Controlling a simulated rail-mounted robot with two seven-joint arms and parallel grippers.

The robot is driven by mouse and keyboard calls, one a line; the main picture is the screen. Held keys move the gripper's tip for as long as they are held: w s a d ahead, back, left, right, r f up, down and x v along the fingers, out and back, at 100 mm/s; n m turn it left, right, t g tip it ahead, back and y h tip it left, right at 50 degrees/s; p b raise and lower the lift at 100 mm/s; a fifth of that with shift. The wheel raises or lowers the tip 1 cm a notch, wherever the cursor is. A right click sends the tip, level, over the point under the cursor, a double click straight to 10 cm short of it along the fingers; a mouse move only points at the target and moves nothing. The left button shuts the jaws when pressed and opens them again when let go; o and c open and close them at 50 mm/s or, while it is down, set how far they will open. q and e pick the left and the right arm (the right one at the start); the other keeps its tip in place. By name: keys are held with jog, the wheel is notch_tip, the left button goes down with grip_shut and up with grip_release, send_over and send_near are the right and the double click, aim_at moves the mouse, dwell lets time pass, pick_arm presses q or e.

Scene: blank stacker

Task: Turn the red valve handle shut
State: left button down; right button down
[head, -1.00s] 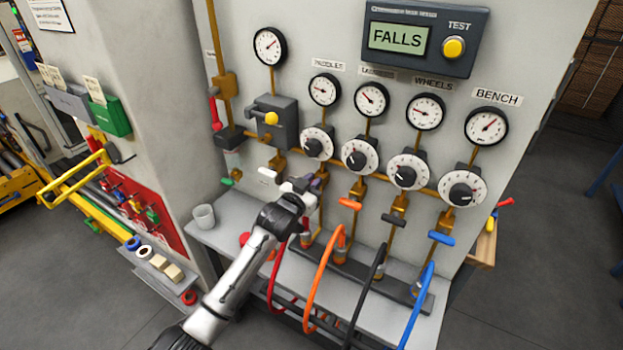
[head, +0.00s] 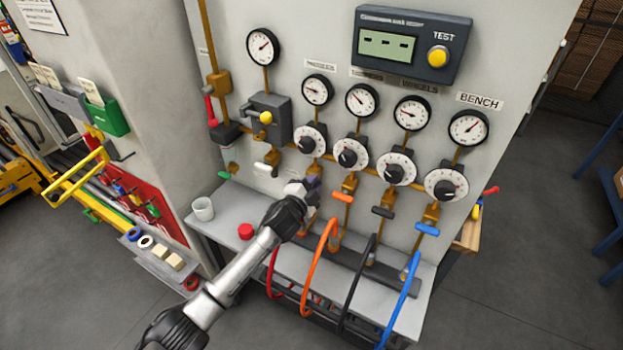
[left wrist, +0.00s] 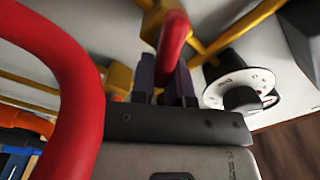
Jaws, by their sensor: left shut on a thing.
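The red valve handle (left wrist: 174,38) shows in the left wrist view between the dark fingers of my left gripper (left wrist: 166,78), which are shut on it. In the head view my left gripper (head: 313,184) is at the panel, below the leftmost white dial and left of the orange handle (head: 343,197). It hides the red handle there, so I cannot tell the handle's exact angle. My right gripper is in neither view.
Red (head: 272,272), orange (head: 318,268), black (head: 358,285) and blue (head: 402,300) hoses hang over the grey shelf (head: 222,222). A red wide hose crosses the left wrist view (left wrist: 85,80). A white cup (head: 203,209) and red cap (head: 246,231) stand on the shelf. The display (head: 388,46) shows dashes.

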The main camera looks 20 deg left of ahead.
pick_arm(q)
jog(key=m, duration=0.3)
jog(key=shift+d+f, duration=0.15)
jog(key=shift+f, duration=0.2)
jog(key=shift+f+m, duration=0.3)
jog(key=shift+m, duration=0.9)
jog(key=c, duration=1.1)
grip_release()
jog(key=shift+s, duration=0.1)
